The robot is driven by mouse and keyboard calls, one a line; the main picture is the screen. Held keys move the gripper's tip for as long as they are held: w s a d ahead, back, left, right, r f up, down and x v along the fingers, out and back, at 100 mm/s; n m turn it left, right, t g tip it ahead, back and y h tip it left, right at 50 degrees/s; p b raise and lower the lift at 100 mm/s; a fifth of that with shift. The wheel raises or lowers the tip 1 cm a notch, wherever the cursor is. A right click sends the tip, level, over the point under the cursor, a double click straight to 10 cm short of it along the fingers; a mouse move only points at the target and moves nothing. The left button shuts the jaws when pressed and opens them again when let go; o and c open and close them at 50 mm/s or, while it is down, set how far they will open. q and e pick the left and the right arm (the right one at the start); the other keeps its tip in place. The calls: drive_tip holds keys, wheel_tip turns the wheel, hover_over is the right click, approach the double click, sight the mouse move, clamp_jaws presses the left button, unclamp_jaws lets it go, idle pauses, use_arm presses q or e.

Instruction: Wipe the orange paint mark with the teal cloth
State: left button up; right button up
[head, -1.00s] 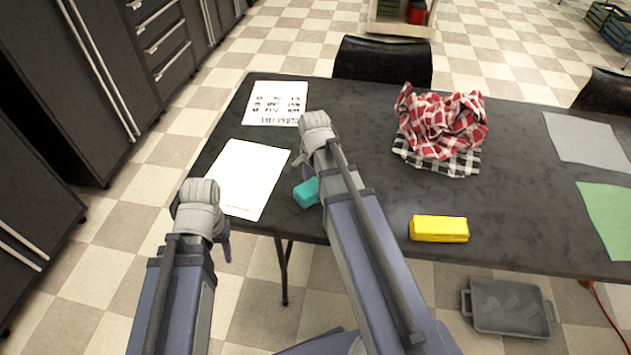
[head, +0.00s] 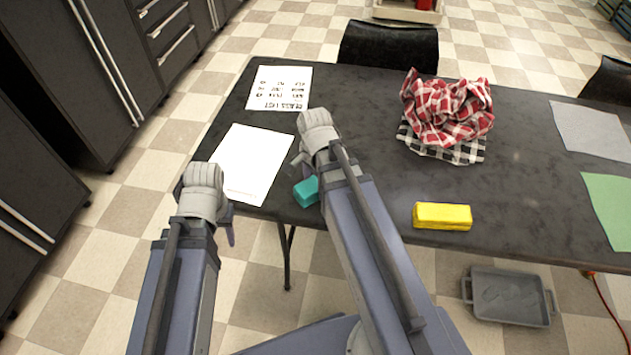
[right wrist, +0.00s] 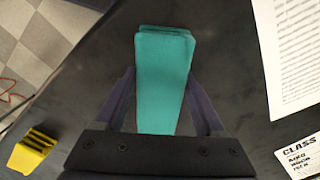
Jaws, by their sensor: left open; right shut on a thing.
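The teal cloth (head: 306,191), a folded block, shows just left of my right forearm near the table's front edge in the head view. In the right wrist view the teal cloth (right wrist: 162,80) stands between the two fingers of my right gripper (right wrist: 164,98), which is shut on it. I cannot tell whether the cloth touches the table. My left gripper (head: 230,228) is open and empty, low in front of the table's left end; its fingers are mostly hidden by its wrist. I see no orange paint mark in either view; my right arm covers part of the tabletop.
The dark table (head: 360,135) holds a printed sheet (head: 278,88), a white sheet (head: 245,165), a crumpled red checked cloth (head: 447,108) on a black-and-white one, a yellow block (head: 442,216), and grey and green sheets at right. A grey tray (head: 510,296) lies on the floor.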

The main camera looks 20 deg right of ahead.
drive_tip(key=shift+r, duration=0.1)
wheel_tip(320, 180, up, 6)
drive_tip(key=p, duration=0.6)
drive_tip(key=shift+r+p, duration=1.45)
drive_tip(key=shift+p, duration=0.1)
drive_tip(key=shift+r+p, duration=0.8)
drive_tip(key=shift+w+d, duration=0.1)
